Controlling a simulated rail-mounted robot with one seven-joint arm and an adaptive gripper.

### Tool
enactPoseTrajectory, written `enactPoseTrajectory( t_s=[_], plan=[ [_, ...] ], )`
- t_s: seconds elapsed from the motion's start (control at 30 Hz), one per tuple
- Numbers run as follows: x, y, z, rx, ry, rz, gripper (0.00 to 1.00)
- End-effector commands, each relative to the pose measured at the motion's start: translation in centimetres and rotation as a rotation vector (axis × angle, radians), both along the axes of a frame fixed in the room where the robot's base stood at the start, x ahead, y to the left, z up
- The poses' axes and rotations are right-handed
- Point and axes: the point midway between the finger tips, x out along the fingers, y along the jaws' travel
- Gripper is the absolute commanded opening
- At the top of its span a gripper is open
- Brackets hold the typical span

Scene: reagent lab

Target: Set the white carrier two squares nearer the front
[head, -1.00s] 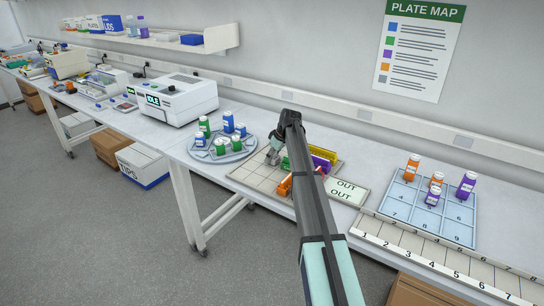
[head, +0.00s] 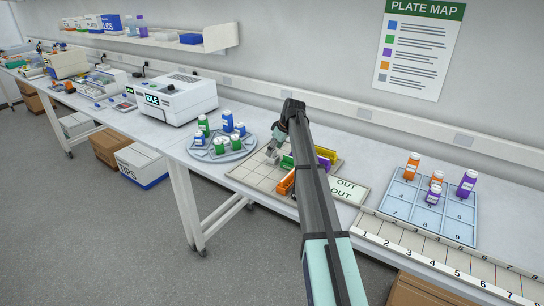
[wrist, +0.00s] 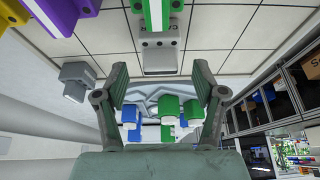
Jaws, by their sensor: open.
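A pale grey-white carrier (wrist: 158,56) stands on the gridded board (wrist: 220,28) in the wrist view, just beyond the gap between my fingertips and in front of a green carrier (wrist: 156,14). A second, greyer block (wrist: 76,82) stands to its left; which of the two is the white carrier is hard to tell by shade. In the head view a pale block (head: 271,157) shows on the board (head: 250,176), just below my gripper (head: 278,138). My gripper (wrist: 160,70) is open, with nothing between its fingers.
Purple (wrist: 62,14), yellow and orange (head: 287,182) carriers stand on the board, partly behind my arm. A round tray (head: 222,154) with blue and green vials is close on the left. An OUT panel (head: 348,188) lies on the right. The board's front left squares are bare.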

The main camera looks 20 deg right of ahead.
Motion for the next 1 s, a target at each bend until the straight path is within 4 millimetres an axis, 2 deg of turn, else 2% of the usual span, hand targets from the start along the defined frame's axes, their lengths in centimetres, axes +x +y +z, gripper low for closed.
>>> enactPoseTrajectory(
  t_s=[0.2, 0.4, 0.67, 1.0],
  plan=[
    [-1.3, -1.0, 3.9, -0.001, -0.002, -0.001, 0.70],
    [-2.1, -1.6, 6.3, 0.001, -0.001, 0.000, 0.70],
    [-2.5, -1.8, 7.3, 0.000, 0.001, 0.000, 0.70],
    [-3.0, -1.3, 6.6, 0.001, 0.010, 0.000, 0.70]
  ],
)
